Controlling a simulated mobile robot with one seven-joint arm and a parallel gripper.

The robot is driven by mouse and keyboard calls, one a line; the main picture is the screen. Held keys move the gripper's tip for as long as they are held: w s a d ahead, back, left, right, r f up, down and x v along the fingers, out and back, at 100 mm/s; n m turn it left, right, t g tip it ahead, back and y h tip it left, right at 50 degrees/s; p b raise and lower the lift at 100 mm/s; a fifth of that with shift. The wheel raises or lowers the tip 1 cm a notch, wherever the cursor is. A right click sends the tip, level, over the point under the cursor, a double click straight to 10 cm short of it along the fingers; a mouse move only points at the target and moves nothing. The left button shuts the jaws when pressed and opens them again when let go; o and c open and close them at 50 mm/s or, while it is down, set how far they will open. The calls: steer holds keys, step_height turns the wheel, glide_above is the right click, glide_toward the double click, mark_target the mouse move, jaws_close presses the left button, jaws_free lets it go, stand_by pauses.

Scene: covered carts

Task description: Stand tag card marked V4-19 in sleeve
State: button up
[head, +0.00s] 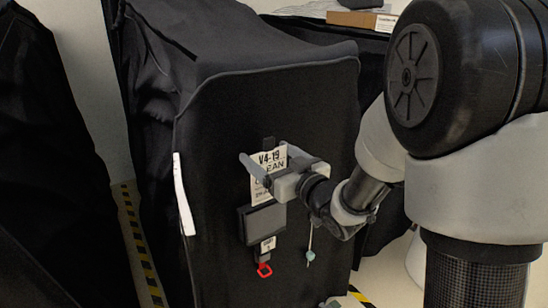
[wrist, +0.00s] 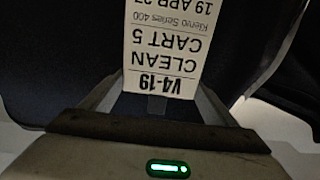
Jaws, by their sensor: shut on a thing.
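The white tag card (head: 259,190) marked V4-19 is upright in front of the black covered cart, its V4-19 line at the top. In the wrist view the card (wrist: 164,45) appears upside down, also reading CLEAN and CART 5. My gripper (head: 271,158) is shut on the card near its upper end, with one finger at each side. A dark sleeve (head: 263,224) hangs on the cart front just below the card. The card's lower end is at the sleeve's upper edge; I cannot tell whether it is inside, in front or behind.
A small white label (head: 267,244) and a red loop (head: 264,269) hang below the sleeve. A teal bead (head: 310,255) hangs on a cord to the right. A white strip (head: 183,195) is on the cart's left edge. Another dark cover (head: 50,180) stands left, across a narrow gap.

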mark_target(270, 198)
steer(key=shift+x, duration=0.95)
steer(key=shift+w+a+f, duration=0.1)
steer(key=shift+f, duration=0.3)
steer(key=shift+f+b, duration=0.75)
steer(key=shift+f, duration=0.45)
step_height(270, 198, down, 8)
steer(key=b, duration=0.8)
steer(key=shift+r, duration=0.2)
steer(key=shift+f, duration=0.25)
steer(key=shift+f+b, duration=0.85)
steer(key=shift+b, duration=0.25)
steer(key=o, duration=1)
